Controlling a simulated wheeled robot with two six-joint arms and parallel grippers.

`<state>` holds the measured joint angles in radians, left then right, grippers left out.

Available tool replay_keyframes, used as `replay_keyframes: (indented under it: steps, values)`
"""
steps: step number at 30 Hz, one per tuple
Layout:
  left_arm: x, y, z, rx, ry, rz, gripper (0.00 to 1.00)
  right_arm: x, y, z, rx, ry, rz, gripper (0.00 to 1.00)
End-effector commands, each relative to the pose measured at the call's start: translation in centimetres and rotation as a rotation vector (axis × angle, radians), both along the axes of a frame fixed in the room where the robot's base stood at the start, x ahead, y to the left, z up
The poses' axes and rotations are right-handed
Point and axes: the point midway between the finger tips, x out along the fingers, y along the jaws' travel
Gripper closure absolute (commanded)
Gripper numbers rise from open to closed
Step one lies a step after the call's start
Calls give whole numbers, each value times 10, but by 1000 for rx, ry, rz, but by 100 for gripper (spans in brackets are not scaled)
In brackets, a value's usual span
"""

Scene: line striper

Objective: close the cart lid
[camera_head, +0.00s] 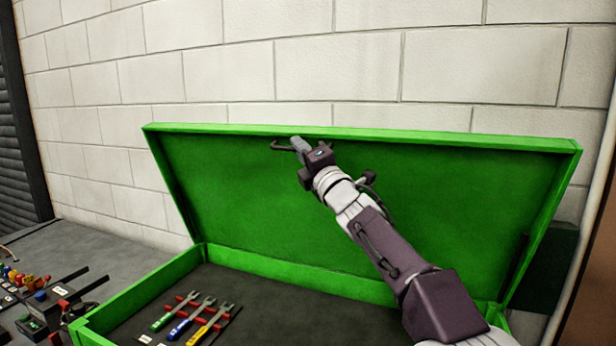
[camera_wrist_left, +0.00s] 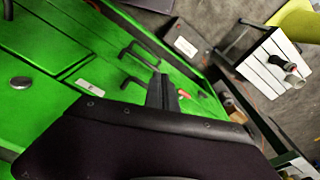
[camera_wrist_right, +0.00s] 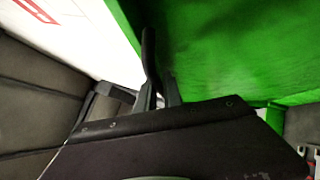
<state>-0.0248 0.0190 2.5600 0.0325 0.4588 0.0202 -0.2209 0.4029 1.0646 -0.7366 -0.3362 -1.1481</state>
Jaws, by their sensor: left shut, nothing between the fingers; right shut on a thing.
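The green cart lid (camera_head: 400,190) stands open, tilted up at the back of the green cart (camera_head: 160,290). My right gripper (camera_head: 292,144) is at the lid's upper edge, left of its middle. My left gripper (camera_wrist_left: 163,90) is shut and empty. It shows only in the left wrist view, over the green cart front (camera_wrist_left: 50,60) with its black handles.
Three wrenches (camera_head: 182,316) with coloured handles lie in the cart's dark top tray. A grey bench (camera_head: 60,245) with small tools is at the left. A white block wall (camera_head: 350,60) is close behind the lid.

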Motion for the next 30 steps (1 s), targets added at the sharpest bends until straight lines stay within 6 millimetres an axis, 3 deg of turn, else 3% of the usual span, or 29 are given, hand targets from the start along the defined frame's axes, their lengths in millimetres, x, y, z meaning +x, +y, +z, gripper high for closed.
replay_keyframes:
  steps: [1,3,9,15,21,30]
  values:
    - [0,0,-37,0,0,0,100,-9,4,-25,-7,-18,0,100]
    - [0,0,-60,0,0,0,100,-22,9,-32,-20,-46,0,100]
    - [0,0,-123,0,0,0,100,-56,23,-54,-52,-125,0,100]
    - [0,0,-173,0,0,0,100,-84,35,-73,-81,-195,-1,100]
    - [0,0,-205,0,0,0,100,-103,43,-86,-103,-246,-1,100]
    - [0,0,-223,0,0,0,100,-116,48,-92,-117,-280,-2,100]
